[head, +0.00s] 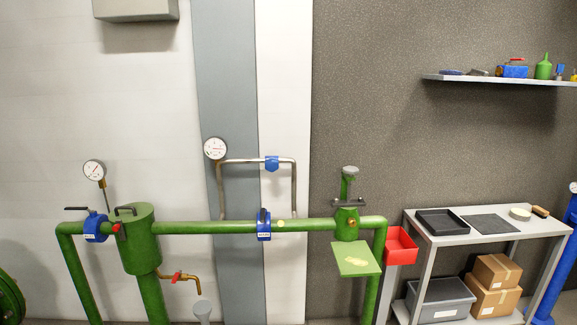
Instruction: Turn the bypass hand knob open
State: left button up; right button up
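A thin grey bypass pipe (243,161) loops above the green main pipe, in front of the wall panels. A small blue valve body (272,163) sits on its top run, right of the middle. I cannot make out a separate hand knob on it or how far it is turned. Below it, a blue valve with a dark handle (264,225) sits on the main pipe. Neither of my grippers shows in the head view.
A gauge (215,149) stands at the bypass pipe's left corner. A green vessel (140,240) with a blue lever valve (95,228) is at left. A green fitting (347,222), red bin (401,246) and grey workbench (480,238) are at right. The space around the bypass pipe looks clear.

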aim_at(272, 163)
jog(key=i+j+z, duration=0.2)
jog(key=j+z, duration=0.2)
jog(key=i+j+z, duration=0.15)
jog(key=j+z, duration=0.25)
jog(key=i+j+z, duration=0.1)
jog(key=j, duration=0.35)
jog(key=i+j+z, duration=0.1)
jog(key=j, duration=0.4)
